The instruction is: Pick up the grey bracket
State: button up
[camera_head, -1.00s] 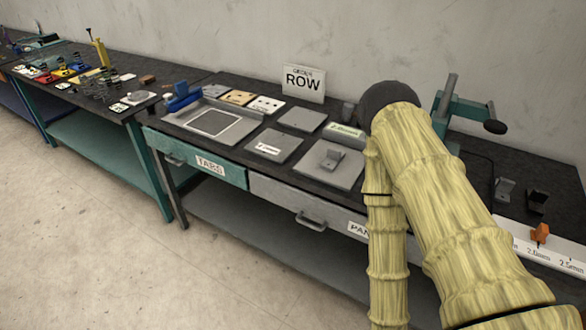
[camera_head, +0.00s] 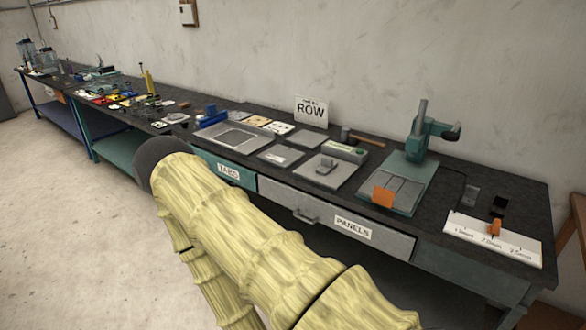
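A small grey bracket-like piece (camera_head: 326,165) stands on a square grey plate (camera_head: 345,181) on the workbench, right of centre. My gripper is not in view.
A green press (camera_head: 428,143) stands between the two grey pieces, with an orange block at its front. A white scale strip (camera_head: 490,238) with an orange slider lies at the right front. Drawers are below the bench edge. Open floor (camera_head: 70,230) is at the left.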

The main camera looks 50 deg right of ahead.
aim_at(327, 164)
jog(key=u, duration=0.05)
jog(key=i, duration=1)
jog(key=z, duration=0.6)
jog(key=i, duration=0.9)
jog(key=z, duration=0.95)
